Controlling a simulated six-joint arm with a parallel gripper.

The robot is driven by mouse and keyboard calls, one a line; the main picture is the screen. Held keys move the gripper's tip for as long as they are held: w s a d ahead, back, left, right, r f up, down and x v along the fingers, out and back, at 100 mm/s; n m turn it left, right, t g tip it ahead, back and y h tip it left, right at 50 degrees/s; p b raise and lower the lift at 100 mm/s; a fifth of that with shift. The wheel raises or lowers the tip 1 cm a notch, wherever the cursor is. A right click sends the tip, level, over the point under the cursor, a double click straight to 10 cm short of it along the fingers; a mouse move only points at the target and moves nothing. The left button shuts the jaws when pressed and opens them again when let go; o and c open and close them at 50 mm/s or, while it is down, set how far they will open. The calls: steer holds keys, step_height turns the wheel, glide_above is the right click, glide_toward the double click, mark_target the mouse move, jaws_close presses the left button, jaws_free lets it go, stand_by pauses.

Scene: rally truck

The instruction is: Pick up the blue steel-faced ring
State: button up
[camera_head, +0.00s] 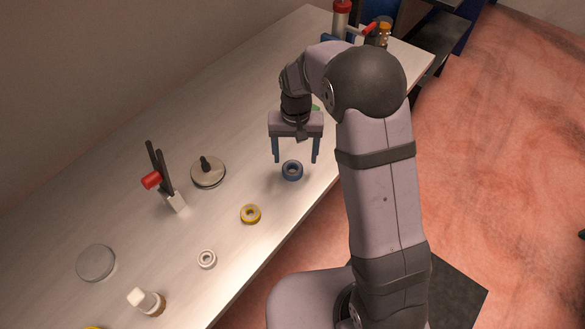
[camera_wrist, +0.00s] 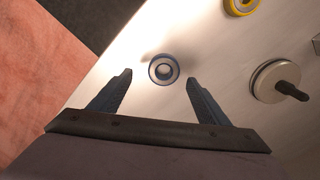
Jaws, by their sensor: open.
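The blue ring (camera_head: 292,171) lies flat on the pale bench top near its front edge. In the wrist view the ring (camera_wrist: 163,69) shows a blue rim around a light grey face with a dark centre. My gripper (camera_head: 296,161) is over the bench, just behind and above the ring in the head view. In the wrist view my gripper (camera_wrist: 160,76) has its two blue fingers wide apart, one to each side of the ring. Nothing is between the fingers' pads that I can see as held, and the ring appears free.
On the bench (camera_head: 110,206) a yellow ring (camera_head: 250,214) and a white ring (camera_head: 207,259) lie to the left. A disc with a dark knob (camera_head: 208,172) and a red-handled clamp (camera_head: 168,185) stand farther back. A red-topped item (camera_head: 341,18) stands at the far end.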

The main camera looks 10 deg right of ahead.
mark_target(292, 164)
steer(key=shift+a+f+p, duration=0.2)
steer(key=shift+f+p, duration=0.45)
steer(key=shift+f, duration=0.05)
steer(key=shift+a+f+p, duration=0.2)
steer(key=shift+f+p, duration=0.5)
steer(key=shift+f, duration=1.25)
steer(key=shift+c, duration=0.4)
steer(key=c, duration=1.1)
steer(key=shift+w, duration=0.1)
step_height(292, 164, up, 10)
steer(key=b, duration=0.3)
